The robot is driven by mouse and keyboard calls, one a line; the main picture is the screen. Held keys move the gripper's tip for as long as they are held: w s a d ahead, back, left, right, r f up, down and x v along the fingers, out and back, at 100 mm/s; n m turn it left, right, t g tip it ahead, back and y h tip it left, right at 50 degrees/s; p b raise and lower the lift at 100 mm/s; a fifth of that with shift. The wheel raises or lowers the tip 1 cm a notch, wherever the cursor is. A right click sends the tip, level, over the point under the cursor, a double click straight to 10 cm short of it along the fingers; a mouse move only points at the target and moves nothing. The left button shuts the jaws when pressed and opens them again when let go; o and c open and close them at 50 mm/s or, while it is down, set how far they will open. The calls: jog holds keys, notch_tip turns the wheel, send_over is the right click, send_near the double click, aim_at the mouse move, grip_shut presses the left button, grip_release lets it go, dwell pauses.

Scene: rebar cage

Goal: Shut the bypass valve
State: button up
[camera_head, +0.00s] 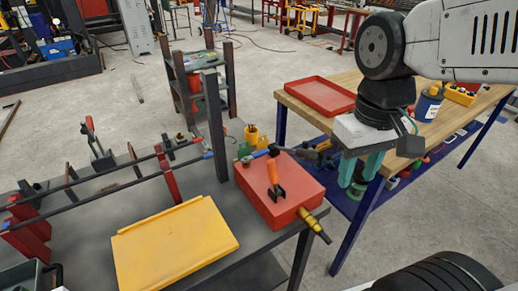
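A red box (282,205) sits on the right end of the dark bench. An orange lever-like part with a dark forked end (274,180) lies across its top. A yellow and black stub (317,226) sticks out of its front right corner. A blue-ended fitting (256,154) is at its back edge. I cannot tell which of these is the bypass valve. My gripper (359,176) has teal fingers pointing down, to the right of the red box and apart from it. The fingers look spread, with nothing seen between them.
A yellow tray-like panel (175,248) lies on the dark bench, left of the red box. A dark upright post (214,128) stands behind it. Long bars on red supports (168,174) run along the bench. A wooden table (435,125) with a red tray (318,94) stands behind my gripper.

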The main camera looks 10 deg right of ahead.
jog(key=w+a+f+n+g, duration=0.1)
jog(key=w+a+f+n, duration=0.15)
jog(key=w, duration=0.35)
jog(key=w+a+f+n, duration=0.1)
jog(key=w+n, duration=0.2)
jog(key=w, duration=0.3)
jog(key=n+t, duration=0.1)
jog(key=n, duration=1.3)
send_over(260, 153)
jog(key=shift+m, duration=0.25)
notch_tip(260, 153, down, 5)
jog(key=shift+s+r, duration=0.1)
jog(key=shift+n, duration=0.9)
jog(key=shift+f, duration=0.2)
notch_tip(260, 153, down, 7)
jog(key=shift+f, duration=0.15)
grip_shut()
